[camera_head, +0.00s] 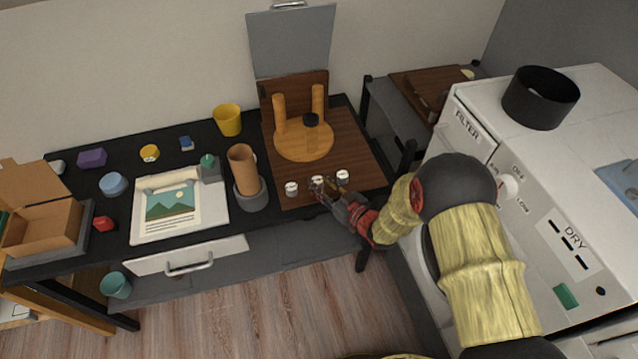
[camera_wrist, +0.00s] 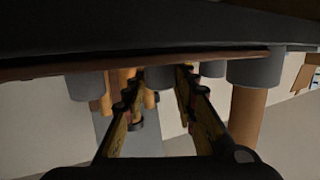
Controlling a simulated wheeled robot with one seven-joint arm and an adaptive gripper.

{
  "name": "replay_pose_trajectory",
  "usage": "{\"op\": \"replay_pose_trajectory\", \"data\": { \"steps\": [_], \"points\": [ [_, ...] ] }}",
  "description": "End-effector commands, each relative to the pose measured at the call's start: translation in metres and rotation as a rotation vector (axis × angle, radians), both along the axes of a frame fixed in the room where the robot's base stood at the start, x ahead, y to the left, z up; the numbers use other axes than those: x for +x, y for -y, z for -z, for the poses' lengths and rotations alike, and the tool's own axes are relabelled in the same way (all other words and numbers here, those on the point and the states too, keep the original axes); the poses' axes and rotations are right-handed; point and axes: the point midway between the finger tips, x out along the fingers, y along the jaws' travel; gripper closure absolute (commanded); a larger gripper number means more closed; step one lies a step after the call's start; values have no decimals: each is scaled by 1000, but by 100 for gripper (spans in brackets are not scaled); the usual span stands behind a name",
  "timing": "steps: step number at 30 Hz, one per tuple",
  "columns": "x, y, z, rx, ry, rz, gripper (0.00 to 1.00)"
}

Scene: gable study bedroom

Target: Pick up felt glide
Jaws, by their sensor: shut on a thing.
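Three small white-and-grey round felt glides stand in a row at the front of the brown board: left (camera_head: 291,188), middle (camera_head: 317,181) and right (camera_head: 343,176). My gripper (camera_head: 322,185) reaches in low from the right and is shut on the middle glide. In the wrist view, where the scene appears upside down, my gripper's fingers (camera_wrist: 158,78) flank this grey glide (camera_wrist: 160,79). The other glides show on either side, one at left (camera_wrist: 86,86) and one at right (camera_wrist: 212,69). Whether the held glide still touches the board is unclear.
A round wooden seat (camera_head: 303,141) with upright legs, one black-capped, lies behind on the board (camera_head: 352,162). A brown cylinder (camera_head: 243,165) on a grey base stands left of the glides. A picture sheet (camera_head: 178,232) lies farther left. A white dryer (camera_head: 560,165) stands at right.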

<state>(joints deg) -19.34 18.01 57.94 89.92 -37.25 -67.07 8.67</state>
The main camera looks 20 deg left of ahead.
Motion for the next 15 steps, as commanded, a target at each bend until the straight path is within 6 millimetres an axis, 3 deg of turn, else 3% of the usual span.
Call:
{"op": "replay_pose_trajectory", "data": {
  "steps": [5,10,15],
  "points": [
    [0,0,-10,1,2,0,90],
    [0,0,-34,0,1,0,90],
    [-23,13,-69,2,3,1,90]
  ]
}}
